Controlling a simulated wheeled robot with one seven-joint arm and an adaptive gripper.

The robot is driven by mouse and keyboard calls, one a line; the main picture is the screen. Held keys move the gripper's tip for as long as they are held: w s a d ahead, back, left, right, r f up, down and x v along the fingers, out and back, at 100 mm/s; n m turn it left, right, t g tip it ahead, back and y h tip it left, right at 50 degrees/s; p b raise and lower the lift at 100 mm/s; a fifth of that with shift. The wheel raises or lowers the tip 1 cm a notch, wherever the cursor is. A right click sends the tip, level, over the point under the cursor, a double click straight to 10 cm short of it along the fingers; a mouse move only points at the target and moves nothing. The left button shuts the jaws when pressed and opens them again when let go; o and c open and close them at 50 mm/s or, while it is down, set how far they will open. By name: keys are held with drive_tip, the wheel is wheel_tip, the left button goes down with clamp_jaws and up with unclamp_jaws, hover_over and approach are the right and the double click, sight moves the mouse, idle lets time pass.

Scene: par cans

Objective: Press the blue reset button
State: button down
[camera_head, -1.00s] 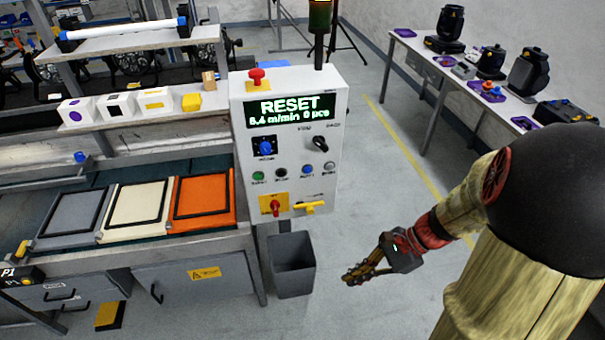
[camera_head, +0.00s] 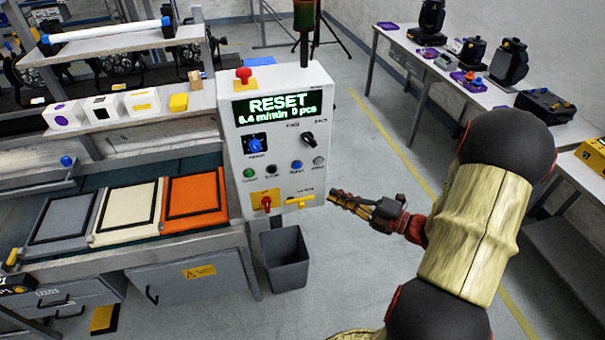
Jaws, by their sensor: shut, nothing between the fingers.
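The control panel (camera_head: 285,140) is a light grey box at the centre, and its green display (camera_head: 278,108) reads RESET. The small blue button (camera_head: 297,165) sits in the lower row of buttons, between a black one (camera_head: 271,169) and a grey-white one (camera_head: 319,161). Its label is too small to read. A larger blue knob (camera_head: 255,144) is above and to the left. My gripper (camera_head: 332,197) is shut and empty, just right of the panel's lower right edge and below the button row. It appears apart from the button; its exact distance from the panel cannot be told.
A red mushroom button (camera_head: 244,75) tops the panel. A red switch (camera_head: 266,203) and a yellow handle (camera_head: 300,202) sit low on it. A grey bin (camera_head: 285,258) stands below. The conveyor bench with coloured trays (camera_head: 195,201) is left. Floor is clear to the right.

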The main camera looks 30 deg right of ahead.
drive_tip(key=shift+w+a, duration=0.1)
idle(0.3)
drive_tip(key=b, duration=0.5)
approach(297, 166)
drive_tip(key=shift+w+a, duration=2.3)
drive_tip(key=shift+a, duration=0.15)
drive_tip(key=shift+r, duration=0.15)
drive_tip(key=shift+w+r+p, duration=0.1)
drive_tip(key=shift+p, duration=0.45)
